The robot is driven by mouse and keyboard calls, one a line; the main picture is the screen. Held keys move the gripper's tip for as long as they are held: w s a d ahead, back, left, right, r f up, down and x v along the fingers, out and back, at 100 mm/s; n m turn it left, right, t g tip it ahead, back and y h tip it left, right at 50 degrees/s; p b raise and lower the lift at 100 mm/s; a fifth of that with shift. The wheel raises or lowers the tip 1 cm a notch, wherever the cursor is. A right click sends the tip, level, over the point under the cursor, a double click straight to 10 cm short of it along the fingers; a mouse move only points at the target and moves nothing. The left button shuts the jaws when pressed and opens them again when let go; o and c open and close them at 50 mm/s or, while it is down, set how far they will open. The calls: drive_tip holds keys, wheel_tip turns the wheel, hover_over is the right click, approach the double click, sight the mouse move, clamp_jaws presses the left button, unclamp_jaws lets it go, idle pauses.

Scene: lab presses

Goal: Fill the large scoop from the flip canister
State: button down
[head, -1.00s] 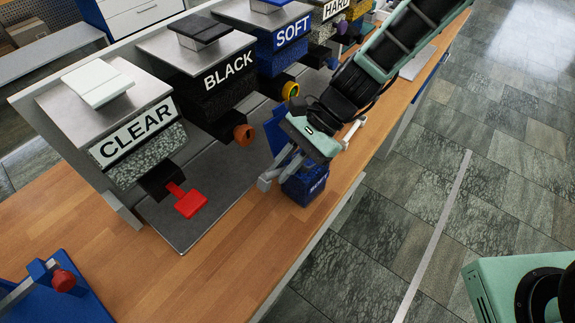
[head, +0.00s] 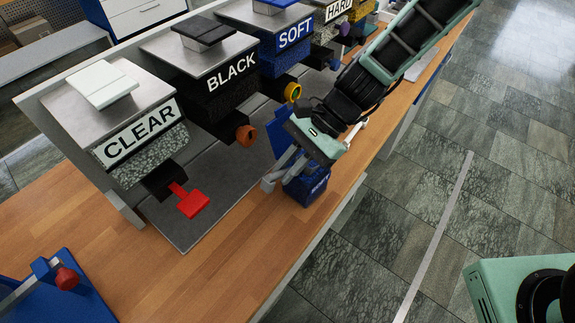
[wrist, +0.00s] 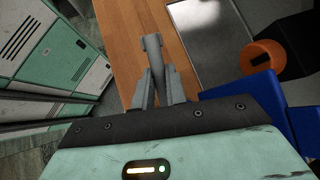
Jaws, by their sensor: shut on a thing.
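My gripper (head: 268,183) is low over the front part of the bench, its grey fingers pointing left. A blue lettered box (head: 306,188), apparently the large scoop, is directly below the gripper body. The grip point and the box's inside are hidden. A blue panel (head: 276,132) rises behind the gripper and shows at the right in the wrist view (wrist: 283,128); I cannot tell whether it belongs to the box. The CLEAR canister (head: 140,130), with a red flap (head: 191,202) low on its front, seems to be the flip canister.
The BLACK canister (head: 230,66) has an orange outlet (head: 246,135); the SOFT canister (head: 294,36) has a yellow ring. A grey tray (head: 205,220) lies under the outlets. A blue fixture (head: 90,298) with a red knob is at front left. Bare wood lies between.

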drive_tip(key=shift+r+p, duration=1.4)
drive_tip(key=shift+r, duration=0.3)
drive_tip(key=shift+r, duration=0.1)
wheel_tip(320, 180, up, 3)
drive_tip(key=t+h+p, duration=0.3)
drive_tip(key=p, duration=0.3)
drive_tip(key=shift+f, duration=0.2)
drive_tip(key=shift+p, duration=0.4)
drive_tip(key=shift+d, duration=0.1)
